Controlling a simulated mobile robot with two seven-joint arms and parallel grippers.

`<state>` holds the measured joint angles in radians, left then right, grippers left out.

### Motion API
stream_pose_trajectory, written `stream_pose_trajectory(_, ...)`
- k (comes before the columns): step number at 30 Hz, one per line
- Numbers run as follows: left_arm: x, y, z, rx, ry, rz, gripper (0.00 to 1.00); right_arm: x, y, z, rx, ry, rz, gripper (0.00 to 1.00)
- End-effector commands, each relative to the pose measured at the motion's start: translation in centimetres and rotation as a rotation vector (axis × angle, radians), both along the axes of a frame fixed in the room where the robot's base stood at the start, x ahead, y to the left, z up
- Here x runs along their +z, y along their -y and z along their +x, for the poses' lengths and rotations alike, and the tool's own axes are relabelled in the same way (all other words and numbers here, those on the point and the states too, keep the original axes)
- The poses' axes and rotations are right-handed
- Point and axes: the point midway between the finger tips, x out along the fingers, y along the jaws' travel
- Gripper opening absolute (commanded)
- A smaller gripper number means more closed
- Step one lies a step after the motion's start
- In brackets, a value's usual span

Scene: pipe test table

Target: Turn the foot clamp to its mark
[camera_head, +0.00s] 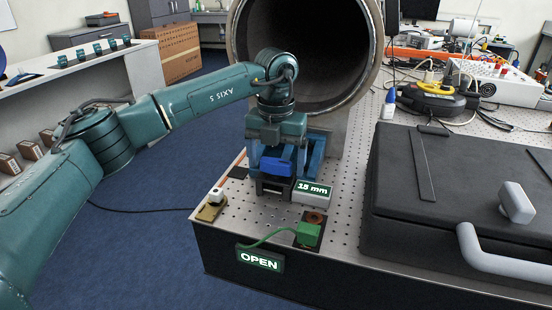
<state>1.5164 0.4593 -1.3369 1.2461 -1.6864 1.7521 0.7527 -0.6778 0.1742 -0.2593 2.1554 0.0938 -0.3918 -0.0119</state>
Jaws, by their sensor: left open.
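My left gripper (278,158) points down at the front of the table, just before the mouth of the large pipe (312,110). It is open, with a finger on each side of a blue piece (278,168) that sits on a dark block. I cannot tell whether the fingers touch it. The blue piece may be the foot clamp's handle; I cannot make out its mark, and the gripper hides part of it. A small brass fitting with a white knob (211,204) is at the table's front left corner. My right gripper is not in view.
A display reading "15 mm" (313,192) stands right of the block. A green connector (308,235) with a green cable and an "OPEN" sign (260,259) are at the front edge. A large black case (470,190) fills the right side.

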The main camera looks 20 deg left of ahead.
Motion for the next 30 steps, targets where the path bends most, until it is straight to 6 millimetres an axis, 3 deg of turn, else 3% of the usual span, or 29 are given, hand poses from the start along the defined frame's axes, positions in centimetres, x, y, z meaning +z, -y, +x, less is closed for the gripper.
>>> stream_pose_trajectory(8, 1.2, 0.0, 0.0, -0.001, 0.000, -0.001, 0.85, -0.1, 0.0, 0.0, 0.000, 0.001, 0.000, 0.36)
stream_pose_trajectory(21, 10.5, 0.1, 0.0, -0.001, 0.003, -0.001, 0.85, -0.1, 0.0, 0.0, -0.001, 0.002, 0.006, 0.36)
stream_pose_trajectory(30, 13.1, 0.0, 0.0, 0.000, -0.001, 0.000, 0.85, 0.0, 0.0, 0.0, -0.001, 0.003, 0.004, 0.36)
